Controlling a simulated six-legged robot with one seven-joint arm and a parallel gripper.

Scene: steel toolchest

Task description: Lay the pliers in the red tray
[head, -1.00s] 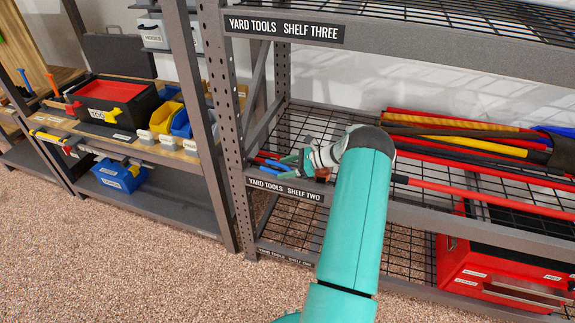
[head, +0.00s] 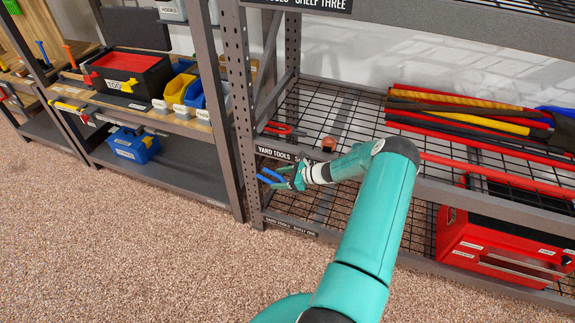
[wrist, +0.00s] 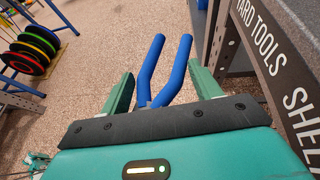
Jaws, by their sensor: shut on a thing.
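The pliers show as two blue handles (wrist: 150,68) sticking out past my gripper (wrist: 160,72) in the wrist view; their jaws are hidden. In the head view the blue handles (head: 268,176) point left from my gripper (head: 290,178), in front of the edge of shelf two. My gripper is shut on the pliers and clear of the shelf. A red, tray-like top (head: 125,62) sits in a black toolbox on the workbench at the far left, well away from my gripper. I cannot tell for sure that it is the red tray.
A red-handled tool (head: 277,128) lies on the wire shelf behind my gripper. A perforated steel post (head: 240,110) stands between this rack and the workbench. Yellow and blue bins (head: 180,88) sit beside the toolbox. A red toolchest (head: 500,250) is low at right.

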